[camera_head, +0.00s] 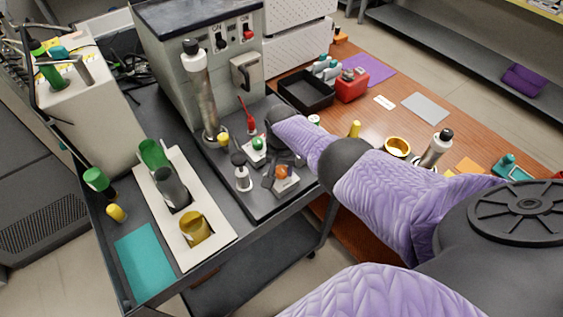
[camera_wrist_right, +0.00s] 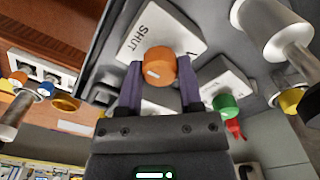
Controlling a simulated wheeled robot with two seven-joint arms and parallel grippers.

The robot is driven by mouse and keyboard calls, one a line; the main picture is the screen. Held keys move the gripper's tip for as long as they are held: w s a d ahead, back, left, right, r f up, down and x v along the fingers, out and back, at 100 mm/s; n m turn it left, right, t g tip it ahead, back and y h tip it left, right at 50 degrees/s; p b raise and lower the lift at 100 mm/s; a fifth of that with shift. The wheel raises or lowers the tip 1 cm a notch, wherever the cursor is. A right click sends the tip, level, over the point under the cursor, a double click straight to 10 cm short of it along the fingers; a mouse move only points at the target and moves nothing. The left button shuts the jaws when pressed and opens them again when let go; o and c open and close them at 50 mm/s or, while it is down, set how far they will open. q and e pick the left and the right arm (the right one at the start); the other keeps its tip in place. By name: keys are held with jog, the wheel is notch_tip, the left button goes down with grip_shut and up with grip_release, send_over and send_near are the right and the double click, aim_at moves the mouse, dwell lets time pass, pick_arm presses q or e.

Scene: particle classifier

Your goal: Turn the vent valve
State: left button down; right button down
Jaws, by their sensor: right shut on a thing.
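An orange valve knob (camera_head: 282,172) sits on a pale plate at the front of the dark bench deck. In the right wrist view the orange knob (camera_wrist_right: 159,66) carries a small white mark, and its white plate reads SHUT. My right gripper (camera_wrist_right: 161,80) has one finger on each side of the knob and is shut on it. In the head view the right gripper (camera_head: 280,157) reaches the knob from above and behind, and its fingers are partly hidden. The rest of the plate's lettering is hidden by the gripper. My left gripper is not in view.
A green knob (camera_head: 258,143), a red lever (camera_head: 249,118) and a silver-black fitting (camera_head: 242,174) stand close to the orange knob. A tall metal cylinder (camera_head: 205,95) rises behind. A black tray (camera_head: 305,92) is on the wooden table.

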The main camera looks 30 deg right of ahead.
aim_at(282, 169)
jog(key=shift+c, duration=1.5)
grip_release()
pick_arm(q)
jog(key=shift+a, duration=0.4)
pick_arm(e)
jog(key=shift+o, duration=0.3)
pick_arm(q)
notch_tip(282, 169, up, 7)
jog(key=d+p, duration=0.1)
jog(key=p, duration=0.5)
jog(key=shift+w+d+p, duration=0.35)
jog(key=shift+p, duration=0.05)
pick_arm(e)
notch_tip(282, 169, up, 10)
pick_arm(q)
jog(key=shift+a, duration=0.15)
